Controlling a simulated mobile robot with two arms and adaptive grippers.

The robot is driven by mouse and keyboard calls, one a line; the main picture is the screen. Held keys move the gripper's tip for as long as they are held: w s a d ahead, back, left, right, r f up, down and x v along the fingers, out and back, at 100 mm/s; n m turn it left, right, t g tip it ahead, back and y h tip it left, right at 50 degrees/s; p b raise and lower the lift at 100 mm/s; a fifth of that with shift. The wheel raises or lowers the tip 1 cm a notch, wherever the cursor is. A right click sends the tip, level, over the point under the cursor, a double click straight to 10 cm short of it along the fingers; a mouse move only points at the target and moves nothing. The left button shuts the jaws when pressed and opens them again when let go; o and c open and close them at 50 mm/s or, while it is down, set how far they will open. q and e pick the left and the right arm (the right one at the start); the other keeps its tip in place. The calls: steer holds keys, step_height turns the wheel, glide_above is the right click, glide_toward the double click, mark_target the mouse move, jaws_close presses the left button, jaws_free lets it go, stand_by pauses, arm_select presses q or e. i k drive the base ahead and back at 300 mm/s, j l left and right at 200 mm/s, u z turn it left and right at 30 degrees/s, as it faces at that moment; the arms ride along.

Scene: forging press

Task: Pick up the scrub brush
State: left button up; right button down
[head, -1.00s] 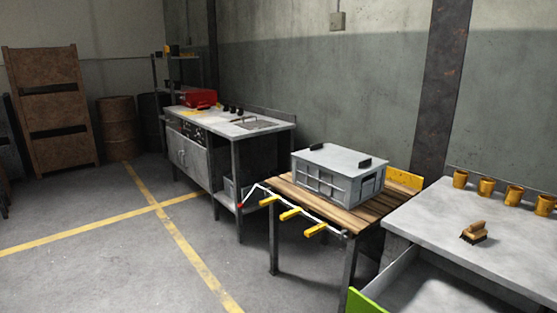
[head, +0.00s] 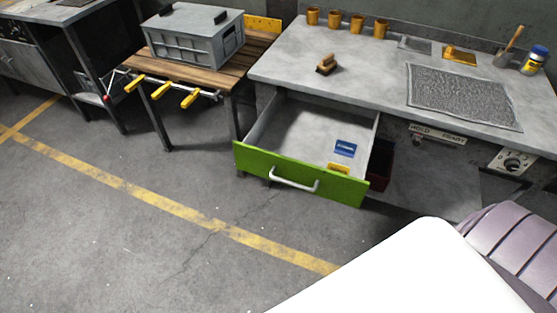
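The scrub brush (head: 327,64) has a light wooden handle and dark bristles. It sits on the grey workbench top (head: 375,62), near the left part of the bench, behind the open drawer. Nothing touches it. Neither of my grippers shows in the head view. Large white and lilac-grey surfaces, apparently my own body, fill the lower right.
A green-fronted drawer (head: 300,176) stands open below the brush, with a blue packet (head: 345,149) inside. Several yellow cups (head: 335,19) line the bench's back edge. A grey mesh mat (head: 462,96) lies to the right. A grey crate (head: 193,45) stands on a wooden table. The floor in front is clear.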

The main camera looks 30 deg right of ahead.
mark_target(327, 65)
steer(key=z, duration=1.25)
